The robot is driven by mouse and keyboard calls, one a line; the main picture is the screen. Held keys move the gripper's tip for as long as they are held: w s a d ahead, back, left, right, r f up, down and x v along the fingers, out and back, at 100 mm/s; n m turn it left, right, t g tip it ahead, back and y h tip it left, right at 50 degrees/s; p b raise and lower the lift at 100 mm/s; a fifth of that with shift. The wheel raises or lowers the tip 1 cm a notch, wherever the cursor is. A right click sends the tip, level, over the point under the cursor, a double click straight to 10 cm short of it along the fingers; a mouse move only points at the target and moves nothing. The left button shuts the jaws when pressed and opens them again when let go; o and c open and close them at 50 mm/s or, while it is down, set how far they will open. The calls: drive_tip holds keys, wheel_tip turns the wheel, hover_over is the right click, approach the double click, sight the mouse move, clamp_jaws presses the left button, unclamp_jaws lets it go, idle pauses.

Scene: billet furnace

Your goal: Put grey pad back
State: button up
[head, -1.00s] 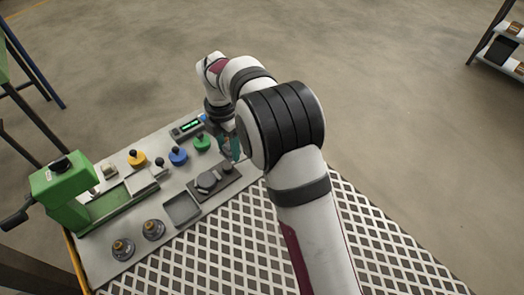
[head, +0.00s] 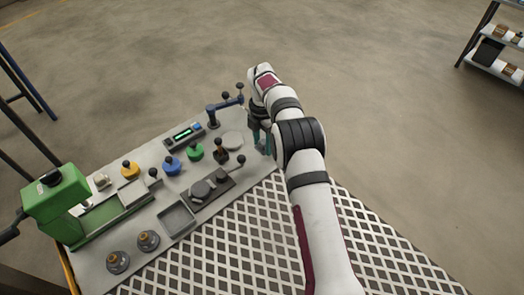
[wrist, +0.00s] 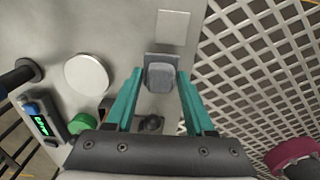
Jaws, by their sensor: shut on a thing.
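In the wrist view, the grey pad (wrist: 161,77) is a small block with a flat, darker plate at its far side. It sits between the teal fingertips of my gripper (wrist: 160,75), which is shut on it. In the head view my gripper (head: 264,143) is over the right end of the bench, right of the pale disc, and the pad cannot be made out there. A lighter grey square (wrist: 173,27) lies flat on the bench just beyond the pad in the wrist view. The gap between pad and bench is hard to judge.
A pale round disc (head: 232,140) lies left of my gripper. Green (head: 195,152), blue (head: 171,166) and yellow (head: 130,170) knobbed pieces, a dark plate with discs (head: 221,177), a shallow tray (head: 178,219) and a green machine (head: 55,202) stand farther left. White lattice (head: 240,240) borders the bench.

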sight(262, 151)
wheel_tip(262, 151, down, 4)
drive_tip(key=shift+a+f, duration=0.1)
drive_tip(key=shift+a, duration=0.05)
drive_tip(key=o, duration=1.3)
drive_tip(key=shift+f, duration=0.1)
